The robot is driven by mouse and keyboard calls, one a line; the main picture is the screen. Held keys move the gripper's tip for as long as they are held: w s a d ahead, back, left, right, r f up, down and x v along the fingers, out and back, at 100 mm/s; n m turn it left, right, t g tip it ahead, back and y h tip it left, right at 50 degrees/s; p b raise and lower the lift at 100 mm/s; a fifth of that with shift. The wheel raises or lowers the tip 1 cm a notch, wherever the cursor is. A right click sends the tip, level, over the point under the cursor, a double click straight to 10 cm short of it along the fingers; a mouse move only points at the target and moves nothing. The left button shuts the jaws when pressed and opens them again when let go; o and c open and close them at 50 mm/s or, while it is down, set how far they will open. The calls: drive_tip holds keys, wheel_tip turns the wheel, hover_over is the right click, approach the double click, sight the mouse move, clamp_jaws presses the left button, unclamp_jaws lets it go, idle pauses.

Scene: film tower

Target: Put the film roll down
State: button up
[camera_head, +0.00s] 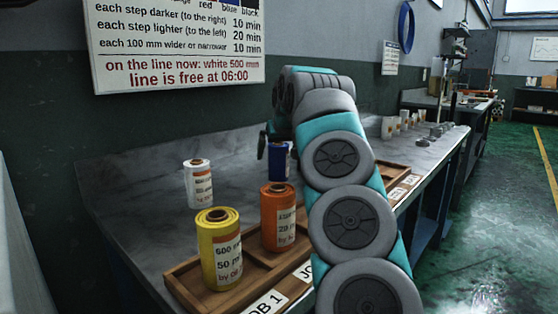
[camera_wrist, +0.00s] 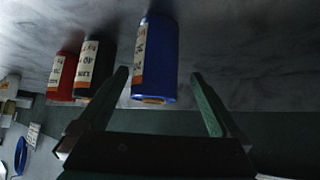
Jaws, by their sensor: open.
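A blue film roll (camera_head: 279,164) with a white label stands upright on the grey counter, behind the orange roll. In the wrist view, which looks upside down, the blue roll (camera_wrist: 160,55) shows between and beyond my two open fingers, nearer the left one. My gripper (camera_wrist: 160,74) is open and holds nothing that I can see. Whether a finger touches the roll I cannot tell. In the head view my gripper (camera_head: 264,145) is mostly hidden behind my arm, just left of the blue roll.
A white roll (camera_head: 199,186) stands on the counter. A yellow roll (camera_head: 220,255) and an orange roll (camera_head: 277,222) stand in a wooden tray (camera_head: 187,287). A red roll (camera_wrist: 64,78) and a black roll (camera_wrist: 92,75) stand beside the blue one. The wall (camera_head: 150,125) rises behind.

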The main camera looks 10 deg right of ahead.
sight(277, 156)
drive_tip(key=p+x, duration=0.3)
drive_tip(key=x, duration=0.1)
drive_tip(key=shift+w+d+r, duration=0.2)
drive_tip(key=shift+w+d, duration=0.05)
drive_tip(key=shift+w+f, duration=0.1)
drive_tip(key=shift+f, duration=0.2)
clamp_jaws()
idle(0.3)
drive_tip(key=shift+d+r, duration=0.1)
drive_tip(key=shift+r, duration=0.1)
